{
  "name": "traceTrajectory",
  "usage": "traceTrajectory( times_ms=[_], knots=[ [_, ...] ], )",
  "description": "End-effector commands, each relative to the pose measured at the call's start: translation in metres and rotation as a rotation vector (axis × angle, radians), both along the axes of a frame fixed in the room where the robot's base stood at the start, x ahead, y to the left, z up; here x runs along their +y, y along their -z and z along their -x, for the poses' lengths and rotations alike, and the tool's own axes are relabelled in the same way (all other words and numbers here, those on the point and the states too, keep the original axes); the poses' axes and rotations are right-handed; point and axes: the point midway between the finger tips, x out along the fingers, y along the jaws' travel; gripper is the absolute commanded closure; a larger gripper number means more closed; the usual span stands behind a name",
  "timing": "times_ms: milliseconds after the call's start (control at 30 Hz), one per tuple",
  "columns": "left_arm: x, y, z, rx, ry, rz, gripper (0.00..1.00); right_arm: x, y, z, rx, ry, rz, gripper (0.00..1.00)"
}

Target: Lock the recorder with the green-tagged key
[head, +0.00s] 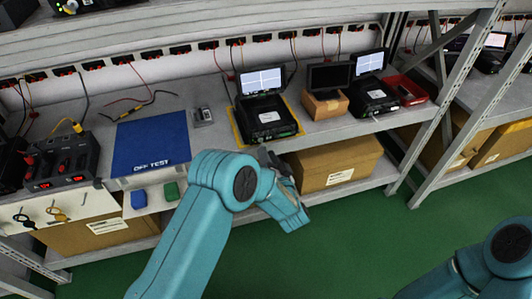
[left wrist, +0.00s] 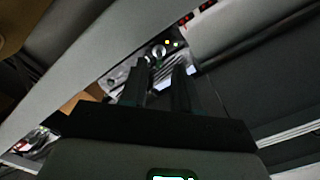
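A recorder (head: 264,117) with a raised lit screen sits on a yellow mat on the shelf. A second recorder (head: 373,98) with a lit screen stands further right. A green tag-like piece (head: 171,191) and a blue one (head: 138,199) show at the shelf's front; whether keys go with them I cannot tell. Two keys (head: 57,213) hang on a white panel at the left. My left gripper (head: 270,158) is in front of the shelf, below the first recorder, mostly hidden by its wrist. In the left wrist view its dark fingers (left wrist: 160,82) stand apart, with nothing clearly between them. My right gripper is out of view.
A blue OFF TEST mat (head: 150,143) lies clear on the shelf. A charger-like black unit (head: 62,163) stands at the left. A small screen on a brown box (head: 324,104) and a red tray (head: 406,90) flank the second recorder. Cardboard boxes (head: 335,163) fill the lower shelf.

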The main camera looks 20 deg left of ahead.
Motion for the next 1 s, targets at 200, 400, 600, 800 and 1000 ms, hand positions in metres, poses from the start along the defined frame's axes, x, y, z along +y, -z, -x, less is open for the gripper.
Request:
traceTrajectory(
  times_ms=[200,400,600,800,1000],
  knots=[
    [0.011,0.001,-0.017,0.001,0.001,0.000,0.69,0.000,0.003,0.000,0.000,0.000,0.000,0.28],
    [0.012,0.000,-0.018,0.001,0.002,0.000,0.69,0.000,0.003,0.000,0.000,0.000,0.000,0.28],
    [0.012,0.000,-0.018,0.001,0.002,0.000,1.00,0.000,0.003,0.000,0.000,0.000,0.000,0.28],
    [0.011,0.000,-0.018,0.001,0.001,0.002,1.00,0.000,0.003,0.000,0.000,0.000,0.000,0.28],
    [0.011,0.001,-0.018,-0.019,0.001,0.028,1.00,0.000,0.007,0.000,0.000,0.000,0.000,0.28]
  ],
)
